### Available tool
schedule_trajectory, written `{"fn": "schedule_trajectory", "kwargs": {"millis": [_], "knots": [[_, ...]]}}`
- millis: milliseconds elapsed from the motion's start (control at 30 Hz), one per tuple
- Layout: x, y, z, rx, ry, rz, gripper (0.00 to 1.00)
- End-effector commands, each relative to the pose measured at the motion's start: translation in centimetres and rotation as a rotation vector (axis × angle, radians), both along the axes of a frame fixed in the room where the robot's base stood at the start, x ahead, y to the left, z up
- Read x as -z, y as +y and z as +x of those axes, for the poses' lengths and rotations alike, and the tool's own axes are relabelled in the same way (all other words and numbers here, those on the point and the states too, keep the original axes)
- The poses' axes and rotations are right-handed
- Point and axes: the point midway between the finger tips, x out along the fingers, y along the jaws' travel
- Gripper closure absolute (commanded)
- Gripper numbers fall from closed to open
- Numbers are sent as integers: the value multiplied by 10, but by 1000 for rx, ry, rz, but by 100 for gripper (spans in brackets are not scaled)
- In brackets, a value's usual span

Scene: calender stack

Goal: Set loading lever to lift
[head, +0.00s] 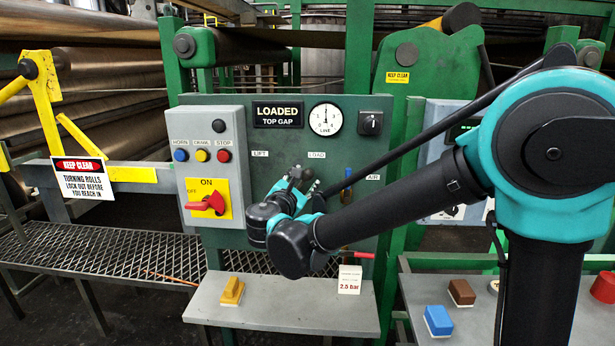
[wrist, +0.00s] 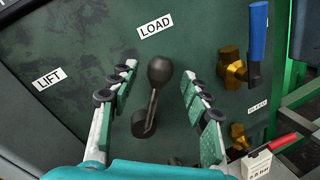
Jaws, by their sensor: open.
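The loading lever (wrist: 152,98) is a black ball-topped handle on a dark green panel. In the wrist view it points up toward the LOAD label (wrist: 156,27), with the LIFT label (wrist: 48,78) to its left. My gripper (wrist: 160,75) is open, its fingers on either side of the lever, with a visible gap on both sides. In the head view my gripper (head: 304,187) is at the panel below the LIFT (head: 260,154) and LOAD (head: 317,155) labels and partly hides the lever. The sign (head: 277,114) above reads LOADED, TOP GAP.
Right of the lever are a blue-handled brass valve (wrist: 257,45) and a lower red-handled valve (wrist: 272,144). A red rotary switch (head: 208,202) sits on the grey box at left. A shelf (head: 300,315) below holds a yellow block (head: 232,290) and a 2.5 bar card (head: 349,280).

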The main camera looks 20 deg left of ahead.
Motion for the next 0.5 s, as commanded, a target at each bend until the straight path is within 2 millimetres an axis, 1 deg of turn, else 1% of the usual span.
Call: {"fn": "schedule_trajectory", "kwargs": {"millis": [33,200,333,500], "knots": [[0,-1,9,4,0,0,52],[0,0,25,1,0,0,52],[0,0,30,0,0,0,52],[0,0,31,0,0,0,52]]}}
